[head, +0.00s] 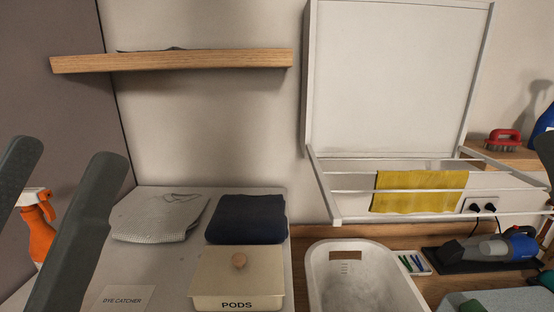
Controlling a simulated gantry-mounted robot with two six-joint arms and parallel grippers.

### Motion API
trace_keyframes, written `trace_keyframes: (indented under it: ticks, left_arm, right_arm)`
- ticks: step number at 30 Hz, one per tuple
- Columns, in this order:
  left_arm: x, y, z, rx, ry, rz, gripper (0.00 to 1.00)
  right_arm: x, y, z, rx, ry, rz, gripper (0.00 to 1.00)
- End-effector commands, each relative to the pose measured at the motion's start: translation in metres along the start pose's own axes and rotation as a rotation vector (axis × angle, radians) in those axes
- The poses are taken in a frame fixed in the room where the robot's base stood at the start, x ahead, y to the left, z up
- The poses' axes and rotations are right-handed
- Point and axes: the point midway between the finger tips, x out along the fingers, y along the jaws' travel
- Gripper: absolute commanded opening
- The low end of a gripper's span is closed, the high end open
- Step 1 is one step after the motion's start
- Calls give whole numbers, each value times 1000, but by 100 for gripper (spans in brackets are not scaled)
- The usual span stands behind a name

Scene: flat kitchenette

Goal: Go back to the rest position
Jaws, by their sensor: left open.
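My left gripper (66,156) is at the lower left of the head view. Its two dark fingers are spread apart with nothing between them. It is in front of the left end of the white top and partly hides an orange spray bottle (38,238). At the right edge a dark shape (545,150) is cut off by the frame. It looks like a fingertip of my right gripper, and its opening cannot be seen.
A folded grey shirt (160,216), navy cloth (246,220) and PODS box (238,280) sit on the white top. A white basket (365,250) stands right of them. A drying rack (335,190) with a yellow cloth (418,191) juts from the wall. A wooden shelf (170,61) hangs above.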

Motion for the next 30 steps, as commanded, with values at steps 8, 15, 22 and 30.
trace_keyframes:
  ticks: [8,15,22,30]
  left_arm:
    - [50,-39,-48,133,-15,-166,94]
    - [119,-43,-110,133,-15,-165,94]
    - [200,-46,-183,132,-16,-165,94]
    - [238,-48,-218,132,-16,-165,94]
  right_arm:
    - [45,0,-42,0,2,0,0]
    - [114,0,-105,0,0,0,0]
    - [194,1,-179,0,1,0,0]
    - [232,1,-214,0,0,0,0]
